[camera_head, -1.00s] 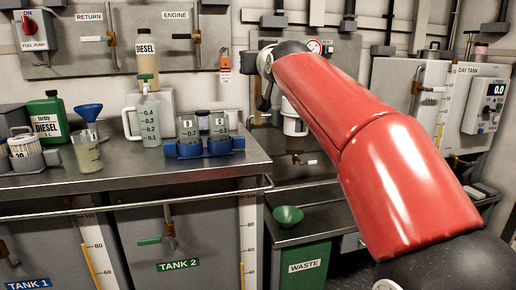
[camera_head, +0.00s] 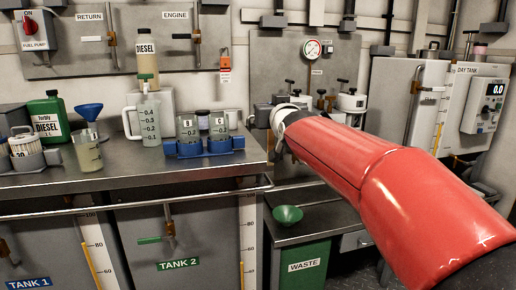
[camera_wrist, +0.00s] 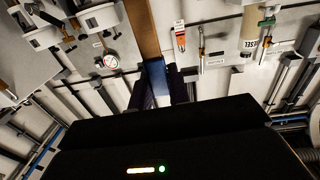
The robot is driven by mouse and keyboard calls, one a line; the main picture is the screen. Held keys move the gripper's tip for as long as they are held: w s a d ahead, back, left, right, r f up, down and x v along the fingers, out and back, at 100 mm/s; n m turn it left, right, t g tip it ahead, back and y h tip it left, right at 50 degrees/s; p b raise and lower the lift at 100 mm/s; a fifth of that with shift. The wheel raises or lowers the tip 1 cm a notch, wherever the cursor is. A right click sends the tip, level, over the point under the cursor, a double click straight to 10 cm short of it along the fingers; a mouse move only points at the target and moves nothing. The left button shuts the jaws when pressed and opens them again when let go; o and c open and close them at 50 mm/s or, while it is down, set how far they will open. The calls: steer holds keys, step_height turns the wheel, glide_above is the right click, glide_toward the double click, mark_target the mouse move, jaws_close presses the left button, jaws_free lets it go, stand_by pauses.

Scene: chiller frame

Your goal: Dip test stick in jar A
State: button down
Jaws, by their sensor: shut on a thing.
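In the wrist view my gripper (camera_wrist: 166,92) is shut on a long flat tan stick (camera_wrist: 149,32) with a blue part at the jaws; I take it for the test stick. In the head view the gripper and stick cannot be made out, and my red arm reaches in from the right. A blue rack (camera_head: 211,148) on the left bench holds small clear jars, one of them the jar marked C (camera_head: 219,128). The jar beside it (camera_head: 188,130) has a label that is hard to read. I cannot pick out jar A.
A measuring jug (camera_head: 149,122) stands left of the rack. A diesel bottle (camera_head: 147,58), green can (camera_head: 47,117) and blue funnel (camera_head: 88,112) are also on that side. A green waste bin (camera_head: 303,265) with a funnel (camera_head: 287,215) stands below, right of the bench.

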steer(key=d+f+h, duration=0.1)
steer(key=d+f, duration=0.3)
steer(key=f, duration=0.9)
steer(key=d+f+m+h, duration=0.1)
steer(key=d+f, duration=0.3)
steer(key=f, duration=1)
steer(key=d+f+m+h, duration=0.1)
steer(key=d+f, duration=0.3)
steer(key=f, duration=1)
steer(key=shift+s+h, duration=0.4)
